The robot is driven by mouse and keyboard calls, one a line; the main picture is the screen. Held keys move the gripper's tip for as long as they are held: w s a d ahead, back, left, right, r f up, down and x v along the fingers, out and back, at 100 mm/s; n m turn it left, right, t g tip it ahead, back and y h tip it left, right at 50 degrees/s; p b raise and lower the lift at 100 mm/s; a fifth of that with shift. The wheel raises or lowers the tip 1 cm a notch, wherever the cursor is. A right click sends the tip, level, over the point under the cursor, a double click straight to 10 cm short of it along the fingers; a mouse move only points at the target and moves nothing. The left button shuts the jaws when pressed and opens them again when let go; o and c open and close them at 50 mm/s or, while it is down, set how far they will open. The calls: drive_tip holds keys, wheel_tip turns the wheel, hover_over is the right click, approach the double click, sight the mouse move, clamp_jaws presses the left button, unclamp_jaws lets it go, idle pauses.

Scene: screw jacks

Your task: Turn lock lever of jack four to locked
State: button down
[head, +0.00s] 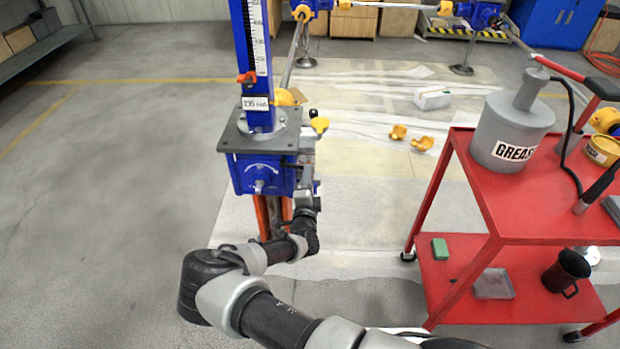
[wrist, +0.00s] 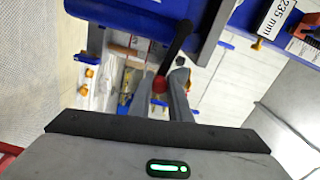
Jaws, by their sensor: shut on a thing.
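The jack (head: 262,175) has a blue gear housing under a grey top plate and a blue column with a white scale. Its tag reads 235 mm; no jack number is readable. In the wrist view the lock lever (wrist: 179,42) is a black arm slanting down from the blue housing to a red knob (wrist: 160,84). My gripper (wrist: 168,84) is shut on the lever at the knob, one finger on each side. In the head view my wrist is at the right side of the housing, and the gripper's fingertips cannot be made out there.
A red cart (head: 470,220) with a grey grease can (head: 510,130) stands at the right. Shelves (head: 45,45) stand at the far left. The floor left of the jack is clear.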

drive_tip(key=shift+s+r+n+p, duration=0.1)
drive_tip(key=shift+r+n+p, duration=0.35)
drive_tip(key=shift+n, duration=0.45)
drive_tip(key=c, duration=1.7)
unclamp_jaws()
drive_tip(key=shift+o, duration=0.2)
drive_tip(key=shift+r, duration=0.15)
drive_tip(key=s+p, duration=0.3)
drive_tip(key=s, duration=1.4)
drive_tip(key=shift+s+a, duration=0.2)
drive_tip(key=shift+a, duration=0.05)
drive_tip(key=shift+r, duration=0.1)
